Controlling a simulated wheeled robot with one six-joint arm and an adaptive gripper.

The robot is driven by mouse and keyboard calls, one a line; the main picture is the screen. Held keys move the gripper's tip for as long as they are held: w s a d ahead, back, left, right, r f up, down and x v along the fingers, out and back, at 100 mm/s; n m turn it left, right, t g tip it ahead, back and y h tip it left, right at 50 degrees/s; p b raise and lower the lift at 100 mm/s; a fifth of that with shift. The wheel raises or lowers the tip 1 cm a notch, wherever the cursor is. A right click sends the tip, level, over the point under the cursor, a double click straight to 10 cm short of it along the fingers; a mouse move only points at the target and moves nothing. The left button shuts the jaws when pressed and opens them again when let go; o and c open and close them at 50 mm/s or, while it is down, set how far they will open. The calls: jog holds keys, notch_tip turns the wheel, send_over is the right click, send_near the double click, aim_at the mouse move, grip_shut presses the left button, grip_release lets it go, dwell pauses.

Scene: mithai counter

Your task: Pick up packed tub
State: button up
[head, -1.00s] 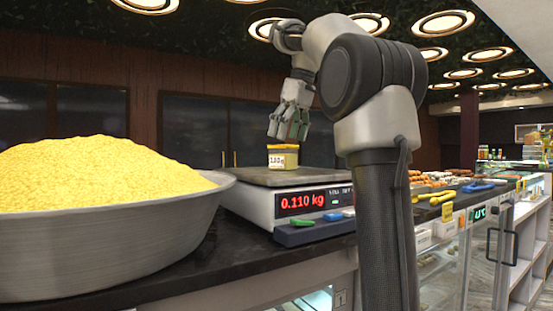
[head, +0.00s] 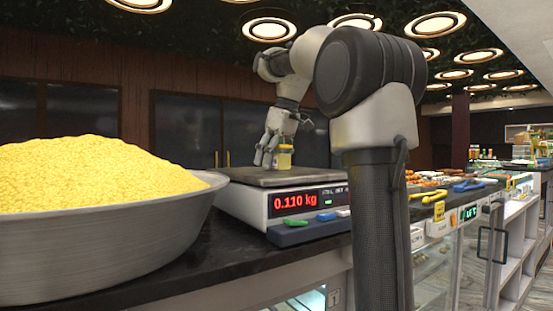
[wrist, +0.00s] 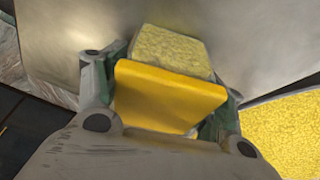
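The packed tub (head: 285,155) is a small yellow container standing on the scale's pan (head: 252,178). In the wrist view the tub (wrist: 168,95) fills most of the space between the fingers, with a pale yellow, grainy face and a bright yellow face showing. My gripper (head: 271,158) is low over the pan, right at the tub, with its fingers on either side of it. The fingers are very close to the tub's sides; whether they press on it I cannot tell. The scale's display (head: 296,202) reads 0.110 kg.
A large metal bowl (head: 95,252) heaped with yellow grains (head: 90,175) stands left of the scale. To the right are a glass counter (head: 437,268) and a yellow-handled tool (head: 434,196).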

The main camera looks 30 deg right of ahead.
jog(key=c, duration=0.7)
jog(key=shift+o, duration=0.2)
